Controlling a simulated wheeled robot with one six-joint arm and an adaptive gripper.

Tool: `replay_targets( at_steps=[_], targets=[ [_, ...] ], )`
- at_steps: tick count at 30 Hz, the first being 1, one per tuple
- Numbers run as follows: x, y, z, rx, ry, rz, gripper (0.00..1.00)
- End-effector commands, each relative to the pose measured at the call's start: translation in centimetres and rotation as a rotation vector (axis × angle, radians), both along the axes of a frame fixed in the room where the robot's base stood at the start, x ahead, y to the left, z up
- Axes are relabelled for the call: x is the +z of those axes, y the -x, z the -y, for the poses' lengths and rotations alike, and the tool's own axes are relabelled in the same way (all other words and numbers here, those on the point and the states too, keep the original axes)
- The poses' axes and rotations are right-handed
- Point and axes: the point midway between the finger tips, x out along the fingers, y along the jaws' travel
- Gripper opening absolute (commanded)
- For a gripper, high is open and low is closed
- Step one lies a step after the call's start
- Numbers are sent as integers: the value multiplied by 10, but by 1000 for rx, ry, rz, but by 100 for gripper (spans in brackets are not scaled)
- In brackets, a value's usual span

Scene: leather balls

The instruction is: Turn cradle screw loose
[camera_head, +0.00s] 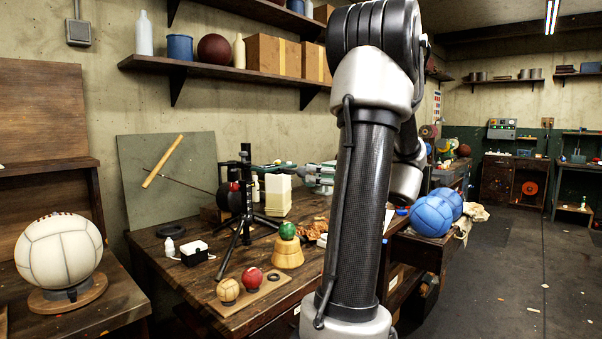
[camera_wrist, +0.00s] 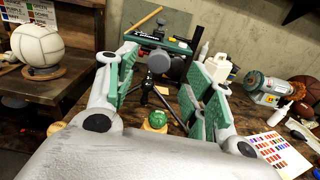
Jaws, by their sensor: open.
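The white panelled ball (camera_head: 58,250) sits on a round wooden base (camera_head: 68,292) on the left bench, with a small dark knob-like part (camera_head: 72,294) at its front. The ball also shows at the upper left of the wrist view (camera_wrist: 38,45). A black tripod stand (camera_head: 246,205) is on the middle bench, with a small red part (camera_head: 234,186) near its post. I cannot tell which part is the cradle screw. My gripper (camera_wrist: 168,78) is open and empty, its green-padded fingers apart, with the tripod (camera_wrist: 155,85) seen beyond them.
A green ball (camera_head: 287,231) sits on a wooden block (camera_head: 288,253). Red (camera_head: 252,277) and tan (camera_head: 228,290) balls stand on a board near the front edge. Blue balls (camera_head: 431,215) lie right of my arm. Floor at right is mostly clear.

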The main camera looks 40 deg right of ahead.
Motion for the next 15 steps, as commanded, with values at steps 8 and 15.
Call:
replay_targets(
  at_steps=[8,15],
  targets=[
    [-1,-47,-6,6,0,-2,52],
    [-1,-69,-6,2,2,-3,52]
  ],
)
